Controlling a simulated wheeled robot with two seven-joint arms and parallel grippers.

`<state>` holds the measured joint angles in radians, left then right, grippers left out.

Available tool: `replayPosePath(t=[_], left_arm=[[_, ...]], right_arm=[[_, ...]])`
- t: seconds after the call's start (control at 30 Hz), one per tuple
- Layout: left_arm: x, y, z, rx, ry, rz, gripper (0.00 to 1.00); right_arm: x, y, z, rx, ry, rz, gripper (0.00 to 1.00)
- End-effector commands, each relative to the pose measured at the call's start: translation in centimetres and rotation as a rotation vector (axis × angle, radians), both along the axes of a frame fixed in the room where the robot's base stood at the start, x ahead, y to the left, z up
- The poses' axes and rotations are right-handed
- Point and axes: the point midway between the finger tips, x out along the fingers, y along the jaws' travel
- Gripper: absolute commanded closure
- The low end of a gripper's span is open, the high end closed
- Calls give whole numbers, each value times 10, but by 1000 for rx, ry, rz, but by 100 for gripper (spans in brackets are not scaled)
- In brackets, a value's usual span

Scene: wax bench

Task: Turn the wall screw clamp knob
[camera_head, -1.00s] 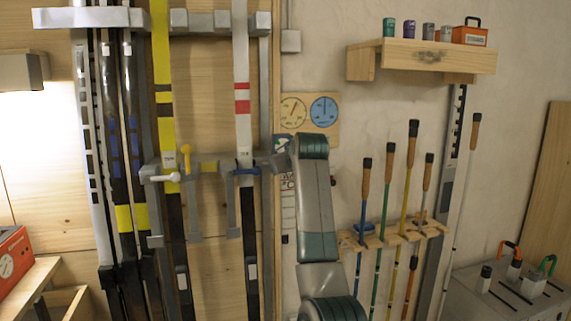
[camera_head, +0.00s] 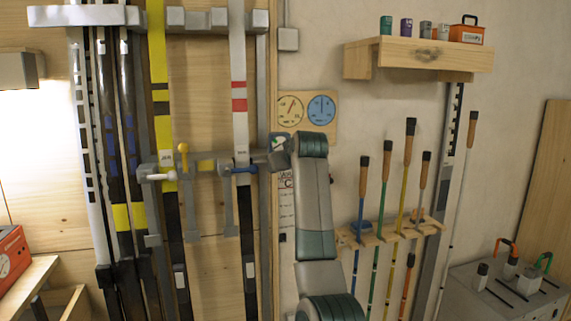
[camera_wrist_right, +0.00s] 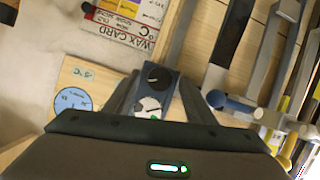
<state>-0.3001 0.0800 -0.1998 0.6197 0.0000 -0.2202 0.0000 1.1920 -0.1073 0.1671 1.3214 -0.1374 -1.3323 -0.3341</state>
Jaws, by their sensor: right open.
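Grey screw clamps sit on the wall rail (camera_head: 208,165) across the skis. One has a yellow knob (camera_head: 183,149) and a white handle (camera_head: 160,177); another has a blue handle (camera_head: 241,170). Which is the task's knob I cannot tell. In the right wrist view, a blue-ended handle (camera_wrist_right: 217,98) on a pale bar lies to the right of my fingers. My right gripper (camera_wrist_right: 156,97) is open. A blue box (camera_wrist_right: 160,92) with a black knob shows between its fingers; contact cannot be judged. In the head view my right arm hides most of this gripper. My left gripper is not in view.
Two round gauges (camera_head: 306,109) hang on a wooden board beside my right arm. A pole rack (camera_head: 385,232) and a wall shelf (camera_head: 420,58) are at right. Skis (camera_head: 157,110) stand at left. A grey box (camera_head: 505,290) stands at lower right.

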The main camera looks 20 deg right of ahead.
Motion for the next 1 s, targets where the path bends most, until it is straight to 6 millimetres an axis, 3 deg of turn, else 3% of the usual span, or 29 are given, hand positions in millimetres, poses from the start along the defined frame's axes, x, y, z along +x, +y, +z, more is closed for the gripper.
replayPosePath(t=[0.37, 1.0], left_arm=[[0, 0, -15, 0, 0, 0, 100], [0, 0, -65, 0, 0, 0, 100]], right_arm=[[-23, 0, 9, -1, -4, -1, 50], [-135, 3, 56, 0, -3, 0, 50]])
